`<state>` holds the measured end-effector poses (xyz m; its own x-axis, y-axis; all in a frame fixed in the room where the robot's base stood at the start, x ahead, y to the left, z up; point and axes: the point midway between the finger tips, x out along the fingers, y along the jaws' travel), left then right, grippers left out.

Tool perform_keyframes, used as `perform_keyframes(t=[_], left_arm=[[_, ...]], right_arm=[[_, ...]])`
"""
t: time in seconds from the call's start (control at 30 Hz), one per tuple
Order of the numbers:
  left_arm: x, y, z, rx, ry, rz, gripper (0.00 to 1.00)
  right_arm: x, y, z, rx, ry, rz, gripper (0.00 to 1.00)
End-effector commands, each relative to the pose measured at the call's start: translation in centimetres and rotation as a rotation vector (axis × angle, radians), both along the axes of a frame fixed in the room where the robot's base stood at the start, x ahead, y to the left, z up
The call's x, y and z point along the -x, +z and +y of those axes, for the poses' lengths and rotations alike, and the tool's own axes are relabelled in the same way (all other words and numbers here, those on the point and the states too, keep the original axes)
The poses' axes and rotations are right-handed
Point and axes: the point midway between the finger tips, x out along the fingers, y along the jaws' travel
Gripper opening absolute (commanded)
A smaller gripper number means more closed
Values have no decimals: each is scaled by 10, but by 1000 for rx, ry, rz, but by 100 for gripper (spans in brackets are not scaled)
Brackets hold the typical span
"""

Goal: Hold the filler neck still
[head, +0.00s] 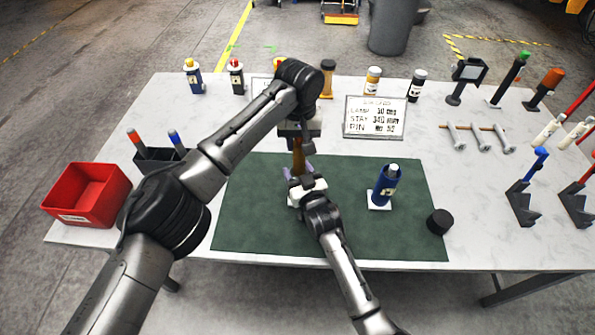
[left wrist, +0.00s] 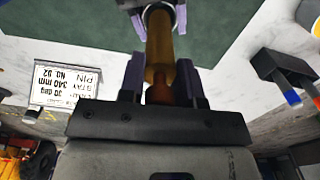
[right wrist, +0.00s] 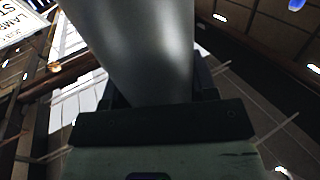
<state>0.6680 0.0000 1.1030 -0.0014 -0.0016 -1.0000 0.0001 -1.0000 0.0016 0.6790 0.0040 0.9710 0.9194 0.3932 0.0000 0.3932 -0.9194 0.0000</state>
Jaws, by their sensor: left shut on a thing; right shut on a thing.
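My left gripper (head: 299,142) is shut on an upright amber piece (head: 299,158) above the green mat (head: 260,230). In the left wrist view the amber piece (left wrist: 159,45) runs from between the purple fingers (left wrist: 161,78) to a pale metal ring. My right gripper (head: 297,174) is just below, its fingers on either side of that metal piece. In the right wrist view it is shut on a wide, smooth grey cylinder (right wrist: 140,45), which I take as the filler neck. The amber piece's lower end meets the neck; whether it sits inside is hidden.
A blue bottle (head: 385,187) stands on the mat to the right, near a black round piece (head: 440,221). A sign (head: 375,118) stands behind. A red bin (head: 86,194) is at left. Bottles, stands and tools line the back and right. The mat's front left is clear.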

Motion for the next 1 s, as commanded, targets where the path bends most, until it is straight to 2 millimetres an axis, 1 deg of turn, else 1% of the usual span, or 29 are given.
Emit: perform_keyframes(t=[1.0], left_arm=[[0, -49, 0, 0, 0, 1, 0]], right_arm=[[0, 0, 0, 0, 0, 0, 10]])
